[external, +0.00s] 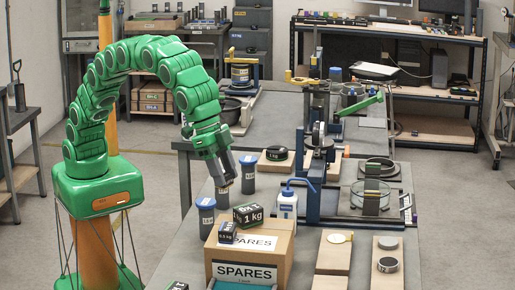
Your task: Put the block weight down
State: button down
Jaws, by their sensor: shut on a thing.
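My gripper (223,181) hangs from my green arm, pointing down above the grey bench, behind the cardboard box marked SPARES (252,244). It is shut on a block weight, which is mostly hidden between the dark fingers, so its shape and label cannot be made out. A larger block weight marked 1 kg (249,216), dark with a green top, sits on the box apart from the gripper. A smaller dark block weight (228,232) sits on the box's front left part.
Blue-lidded dark canisters (248,174) stand near my gripper, and another (206,217) is left of the box. A blue lever frame (318,170) with a green arm rises farther right. Wooden boards (334,254) lie at front right.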

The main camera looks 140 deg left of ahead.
jog(key=shift+w+a+f, duration=0.15)
jog(key=shift+w+f, duration=1.1)
jog(key=shift+w, duration=0.25)
jog(key=shift+w+a+f, duration=0.15)
jog(key=shift+w+f, duration=1.05)
jog(key=shift+w, duration=0.25)
jog(key=shift+w+a+f, duration=0.15)
jog(key=shift+w+f, duration=1.1)
jog(key=shift+w, duration=0.25)
jog(key=shift+w+f, duration=0.25)
jog(key=shift+f, duration=0.1)
jog(key=shift+f, duration=1.5)
jog(key=shift+f, duration=0.1)
jog(key=c, duration=0.6)
grip_release()
